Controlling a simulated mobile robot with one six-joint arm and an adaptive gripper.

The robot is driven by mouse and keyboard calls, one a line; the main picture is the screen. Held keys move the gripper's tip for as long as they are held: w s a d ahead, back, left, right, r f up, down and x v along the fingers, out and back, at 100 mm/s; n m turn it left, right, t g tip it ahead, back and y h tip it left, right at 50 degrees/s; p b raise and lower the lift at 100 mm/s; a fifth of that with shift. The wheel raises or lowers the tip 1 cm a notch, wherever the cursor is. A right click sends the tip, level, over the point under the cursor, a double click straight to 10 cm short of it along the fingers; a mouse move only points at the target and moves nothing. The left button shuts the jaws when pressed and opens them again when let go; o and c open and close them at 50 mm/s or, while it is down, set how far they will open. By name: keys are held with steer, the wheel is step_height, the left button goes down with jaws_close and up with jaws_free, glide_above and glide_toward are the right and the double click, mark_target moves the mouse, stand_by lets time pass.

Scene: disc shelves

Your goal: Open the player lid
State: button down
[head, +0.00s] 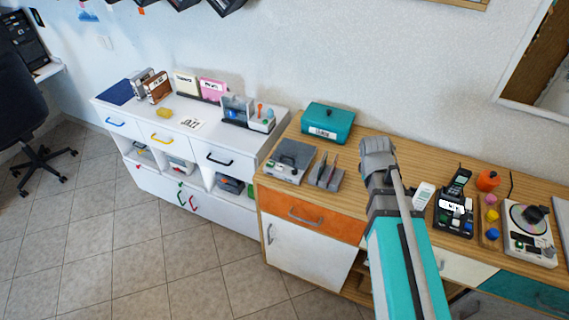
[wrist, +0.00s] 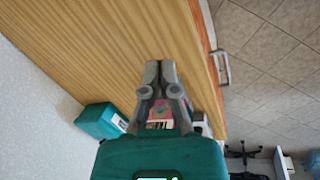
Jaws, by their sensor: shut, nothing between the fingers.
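A flat grey box with a black handle (head: 289,161) sits at the left end of the wooden counter and looks like the lidded player. Its top appears to lie flat; fine detail is too small to tell. My gripper (head: 377,146) is held above the counter, to the right of this box and apart from it. In the wrist view my gripper (wrist: 160,68) has its fingers together and empty, over bare wood. A pink and white item (wrist: 160,114) shows partly behind the fingers. The player cannot be made out clearly in the wrist view.
A teal box (head: 328,124) stands behind the grey box, and a grey slotted rack (head: 326,174) stands beside it. A white shelf unit (head: 192,147) stands left.

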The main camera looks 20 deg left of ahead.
steer(key=w+a+n+t+b, duration=0.2)
steer(key=w+a+n, duration=0.2)
steer(key=a+n, duration=0.9)
steer(key=n+t+y+b, duration=0.1)
steer(key=n+t, duration=0.2)
steer(key=n, duration=0.7)
glide_toward(285, 162)
steer(key=v, duration=0.3)
steer(key=shift+w+f, duration=0.1)
steer(key=shift+f, duration=0.05)
steer(key=shift+w+f+b, duration=0.1)
steer(key=shift+f+b, duration=0.1)
steer(key=shift+b, duration=0.2)
steer(key=b+x, duration=0.7)
steer(key=x, duration=0.2)
steer(key=shift+w+f+b, duration=0.2)
steer(key=shift+f+b, duration=0.05)
steer(key=shift+b, duration=0.1)
